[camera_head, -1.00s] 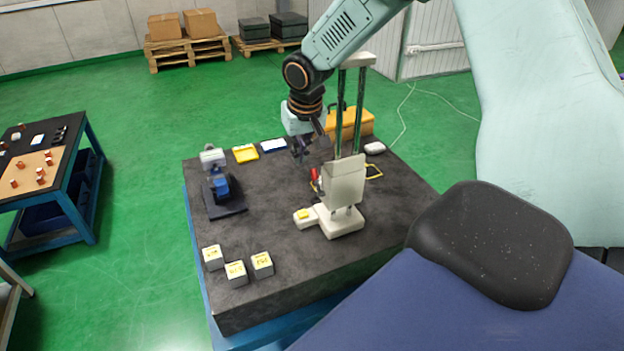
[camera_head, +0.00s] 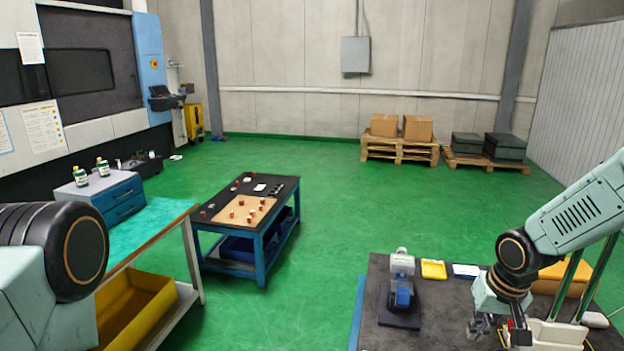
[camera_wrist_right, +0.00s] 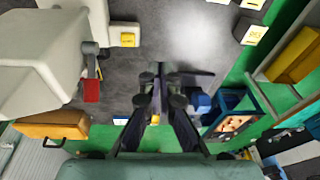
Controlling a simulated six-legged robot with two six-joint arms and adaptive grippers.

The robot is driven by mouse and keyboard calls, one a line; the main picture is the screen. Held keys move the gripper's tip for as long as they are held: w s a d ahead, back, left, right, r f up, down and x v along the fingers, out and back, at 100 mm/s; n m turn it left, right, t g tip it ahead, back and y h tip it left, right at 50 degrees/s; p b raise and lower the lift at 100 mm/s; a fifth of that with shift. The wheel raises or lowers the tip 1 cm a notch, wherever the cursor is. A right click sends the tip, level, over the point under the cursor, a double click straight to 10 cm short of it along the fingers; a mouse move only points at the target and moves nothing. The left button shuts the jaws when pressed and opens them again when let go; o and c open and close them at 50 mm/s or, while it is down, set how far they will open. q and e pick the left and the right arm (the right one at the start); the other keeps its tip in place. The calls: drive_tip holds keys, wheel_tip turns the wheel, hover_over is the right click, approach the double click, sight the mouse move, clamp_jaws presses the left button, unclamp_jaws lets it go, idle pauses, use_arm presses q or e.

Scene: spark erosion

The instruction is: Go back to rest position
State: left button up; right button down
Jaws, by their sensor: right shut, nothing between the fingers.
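My right gripper (camera_head: 495,328) is at the lower right of the head view, over the dark-topped table (camera_head: 440,290). In the right wrist view its fingers (camera_wrist_right: 160,72) are together with nothing between them, pointing across the dark surface. My right arm comes in from the right edge. My left arm shows as a dark joint and pale links at the left edge; the left gripper is out of view.
A blue-and-grey device (camera_head: 403,293) stands left of my right gripper. The cream column stand (camera_wrist_right: 35,50) with a red part (camera_wrist_right: 91,91) is close by. An orange case (camera_head: 560,277) lies behind. A blue-framed table (camera_head: 270,205) stands beyond open green floor.

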drive_tip(key=shift+n+g+y, duration=0.4)
drive_tip(key=shift+y, duration=0.1)
drive_tip(key=s+a+f, duration=0.4)
drive_tip(key=f, duration=0.1)
drive_tip(key=s+a+f, duration=0.2)
drive_tip(key=shift+s+a+f, duration=0.2)
drive_tip(key=shift+a+f, duration=0.15)
drive_tip(key=s+a+f+g, duration=0.1)
drive_tip(key=s+a+f, duration=0.15)
drive_tip(key=s, duration=0.65)
drive_tip(key=s+a+f+n+h, duration=0.1)
drive_tip(key=s+f, duration=0.3)
drive_tip(key=s, duration=0.5)
drive_tip(key=s+a+f+g, duration=0.1)
drive_tip(key=s+a+f, duration=0.15)
drive_tip(key=s, duration=0.65)
wheel_tip(320, 180, down, 26)
drive_tip(key=w+b, duration=0.1)
drive_tip(key=b, duration=2.4)
drive_tip(key=shift+w+d, duration=0.15)
drive_tip(key=shift+r, duration=0.15)
